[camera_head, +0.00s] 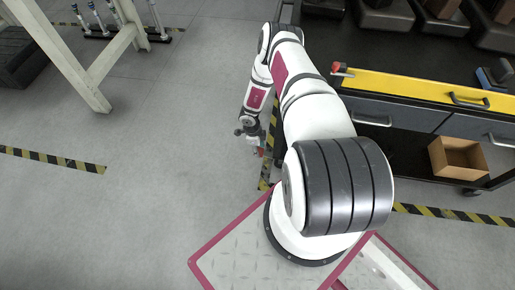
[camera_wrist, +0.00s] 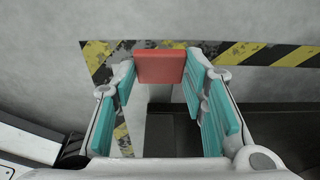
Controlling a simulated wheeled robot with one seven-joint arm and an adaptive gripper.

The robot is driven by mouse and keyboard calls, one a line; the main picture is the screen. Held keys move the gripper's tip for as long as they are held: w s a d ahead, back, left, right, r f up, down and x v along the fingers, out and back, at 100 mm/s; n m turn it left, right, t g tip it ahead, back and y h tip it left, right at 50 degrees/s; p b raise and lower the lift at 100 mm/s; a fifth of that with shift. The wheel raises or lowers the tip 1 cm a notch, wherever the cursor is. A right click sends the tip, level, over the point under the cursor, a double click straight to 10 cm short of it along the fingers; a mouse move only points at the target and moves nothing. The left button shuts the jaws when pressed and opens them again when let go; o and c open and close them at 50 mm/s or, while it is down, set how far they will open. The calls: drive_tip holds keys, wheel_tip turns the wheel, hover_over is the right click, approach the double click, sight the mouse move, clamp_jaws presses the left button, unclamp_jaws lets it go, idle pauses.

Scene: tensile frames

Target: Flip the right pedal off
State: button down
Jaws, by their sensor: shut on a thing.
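A red block-like pedal (camera_wrist: 160,66) shows in the wrist view, between the tips of my gripper (camera_wrist: 160,78). My gripper's teal-padded fingers stand apart on its left and right sides and are shut on it. In the head view my gripper (camera_head: 253,143) hangs low over the floor beside the dark workbench, left of its base. A small red patch of the pedal (camera_head: 260,153) shows just below it there. I cannot tell the pedal's angle or whether it is flipped, and I see no second pedal.
A workbench with a yellow edge (camera_head: 417,88) and drawers stands at the right, with a cardboard box (camera_head: 458,157) below. Yellow-black floor tape (camera_wrist: 265,54) runs beyond the pedal. A white-legged table (camera_head: 85,75) stands at the upper left. The floor between is clear.

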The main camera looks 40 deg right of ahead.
drive_tip(key=c, duration=1)
unclamp_jaws()
drive_tip(key=shift+o, duration=0.2)
drive_tip(key=shift+r, duration=0.1)
wheel_tip(320, 180, up, 12)
drive_tip(key=w+a, duration=0.1)
drive_tip(key=shift+w, duration=0.15)
